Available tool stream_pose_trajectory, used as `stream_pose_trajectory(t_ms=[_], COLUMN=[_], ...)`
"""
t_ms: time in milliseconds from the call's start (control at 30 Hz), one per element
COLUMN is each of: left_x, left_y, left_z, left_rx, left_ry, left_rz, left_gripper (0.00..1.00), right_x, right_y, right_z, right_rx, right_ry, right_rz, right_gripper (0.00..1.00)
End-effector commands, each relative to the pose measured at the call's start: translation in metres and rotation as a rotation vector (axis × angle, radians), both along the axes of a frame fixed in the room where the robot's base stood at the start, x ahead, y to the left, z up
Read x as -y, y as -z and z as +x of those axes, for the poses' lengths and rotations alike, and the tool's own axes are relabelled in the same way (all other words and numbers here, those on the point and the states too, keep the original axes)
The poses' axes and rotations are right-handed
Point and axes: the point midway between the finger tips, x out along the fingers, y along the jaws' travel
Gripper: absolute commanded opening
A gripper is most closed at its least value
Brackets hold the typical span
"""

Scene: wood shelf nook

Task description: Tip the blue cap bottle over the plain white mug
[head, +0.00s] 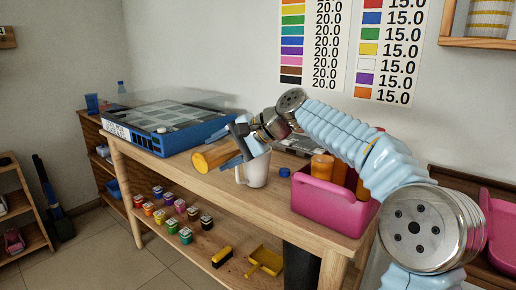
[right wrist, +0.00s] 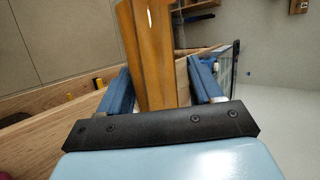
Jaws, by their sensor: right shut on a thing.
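My right gripper (head: 243,148) is shut on an amber-orange bottle (head: 214,155), tipped far over with one end pointing left. In the right wrist view the bottle (right wrist: 150,50) sits between the two blue fingers (right wrist: 160,90). I cannot make out a blue cap on it. The plain white mug (head: 258,173) stands upright on the wooden table, just below and right of the gripper. The bottle's far end lies left of the mug, not over its mouth. The mug's inside is hidden. A small blue cap (head: 284,172) lies on the table right of the mug. My left gripper is out of view.
A pink bin (head: 330,204) with orange containers stands right of the mug. A blue case (head: 168,126) is at the table's left. Several small paint jars (head: 180,206) and yellow items stand on the shelf below.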

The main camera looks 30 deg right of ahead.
Motion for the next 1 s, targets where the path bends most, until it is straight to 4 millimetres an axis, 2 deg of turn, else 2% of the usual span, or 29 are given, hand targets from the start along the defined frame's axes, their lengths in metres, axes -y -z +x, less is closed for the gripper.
stream_pose_trajectory(t_ms=[1000], left_x=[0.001], left_y=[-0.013], left_z=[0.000], left_rx=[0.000], left_ry=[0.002], left_rz=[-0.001], left_gripper=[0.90], right_x=[-0.013], right_y=[-0.009], right_z=[0.006], right_rx=[-0.033], right_ry=[-0.003], right_rz=[0.085], right_gripper=[0.10])
